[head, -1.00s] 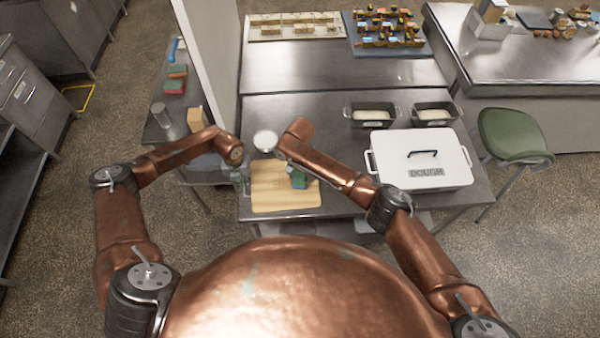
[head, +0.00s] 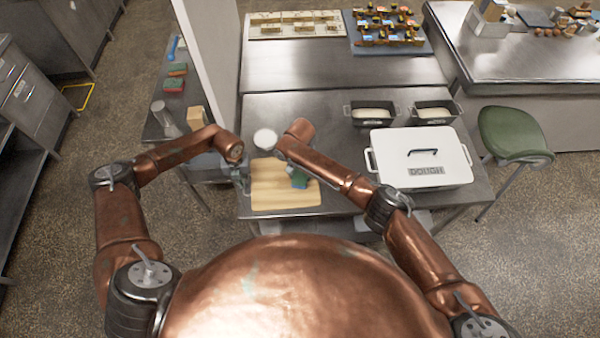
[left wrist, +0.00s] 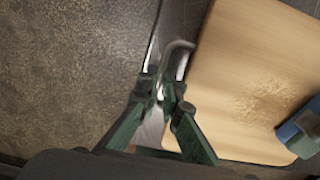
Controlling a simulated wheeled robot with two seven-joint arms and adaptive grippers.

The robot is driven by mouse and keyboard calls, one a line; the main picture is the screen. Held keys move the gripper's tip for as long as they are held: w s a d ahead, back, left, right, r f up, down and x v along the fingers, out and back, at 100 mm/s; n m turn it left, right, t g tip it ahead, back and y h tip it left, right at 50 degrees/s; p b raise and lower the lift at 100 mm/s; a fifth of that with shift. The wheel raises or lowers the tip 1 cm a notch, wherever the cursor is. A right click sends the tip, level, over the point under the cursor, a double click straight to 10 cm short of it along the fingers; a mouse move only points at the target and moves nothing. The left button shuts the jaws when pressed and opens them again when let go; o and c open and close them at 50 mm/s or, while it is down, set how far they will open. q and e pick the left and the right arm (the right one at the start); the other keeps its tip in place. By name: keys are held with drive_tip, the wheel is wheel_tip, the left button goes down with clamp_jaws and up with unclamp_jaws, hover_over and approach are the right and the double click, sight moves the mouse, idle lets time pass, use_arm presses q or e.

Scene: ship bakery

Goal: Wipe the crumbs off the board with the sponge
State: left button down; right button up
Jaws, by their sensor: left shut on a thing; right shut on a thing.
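The wooden board (head: 275,197) lies on the metal table near its front left corner. A blue sponge (head: 299,183) is held by my right gripper (head: 297,171) over the right part of the board. It shows at the right edge of the left wrist view (left wrist: 288,131). My left gripper (left wrist: 162,92) is at the board's left edge, its green fingers shut on a thin metal piece; whether this belongs to the board is unclear.
A white dough box (head: 420,158) stands to the right, and two loaf tins (head: 371,117) stand behind it. A round white container (head: 265,139) is just behind the board. A side table at left holds red and green blocks and a clear cylinder (head: 163,117).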

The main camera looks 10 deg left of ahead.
drive_tip(key=shift+f, duration=0.4)
